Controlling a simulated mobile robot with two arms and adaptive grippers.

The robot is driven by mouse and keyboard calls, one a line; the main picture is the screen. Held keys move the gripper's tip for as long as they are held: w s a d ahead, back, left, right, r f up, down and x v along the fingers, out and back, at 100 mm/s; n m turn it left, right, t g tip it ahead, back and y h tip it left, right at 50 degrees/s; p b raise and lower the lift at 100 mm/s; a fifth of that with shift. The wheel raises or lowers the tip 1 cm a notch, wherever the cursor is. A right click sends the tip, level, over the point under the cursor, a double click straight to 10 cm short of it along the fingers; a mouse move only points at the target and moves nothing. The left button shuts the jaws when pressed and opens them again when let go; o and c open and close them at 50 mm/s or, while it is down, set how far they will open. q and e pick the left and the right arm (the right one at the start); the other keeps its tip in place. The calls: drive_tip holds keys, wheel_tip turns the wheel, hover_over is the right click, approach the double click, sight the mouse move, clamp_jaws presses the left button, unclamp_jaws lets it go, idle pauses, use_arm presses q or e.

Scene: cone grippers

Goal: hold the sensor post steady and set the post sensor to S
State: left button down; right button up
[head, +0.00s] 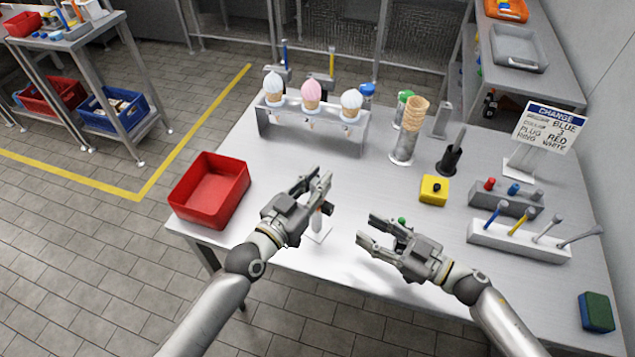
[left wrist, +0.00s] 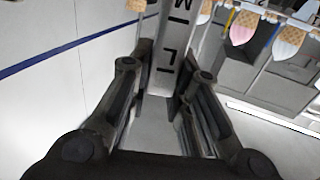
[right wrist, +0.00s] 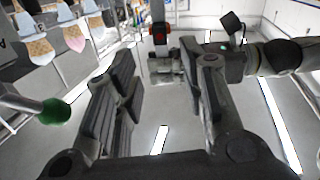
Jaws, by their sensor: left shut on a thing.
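The sensor post (head: 317,222) stands upright on a small pale base plate near the table's front edge. My left gripper (head: 318,186) is shut on its upper part; in the left wrist view the post (left wrist: 180,45) runs between the fingers, marked with M and L. A dark sensor block (head: 328,208) sits on the post below the fingers; it shows red and black in the right wrist view (right wrist: 160,36). I cannot read its setting. My right gripper (head: 366,229) is open and empty, right of the post and apart from it.
A green ball knob (right wrist: 55,111) on a grey rod is close beside my right gripper. A red bin (head: 209,190) is left, a cone rack (head: 315,128) behind. A yellow box (head: 433,190) and a tool block (head: 518,242) are right. The table front between them is mostly clear.

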sight(333, 208)
drive_tip(key=shift+m, duration=0.6)
drive_tip(key=x, duration=1)
drive_tip(key=shift+w+a+r, duration=0.15)
drive_tip(key=shift+a+r, duration=0.05)
clamp_jaws()
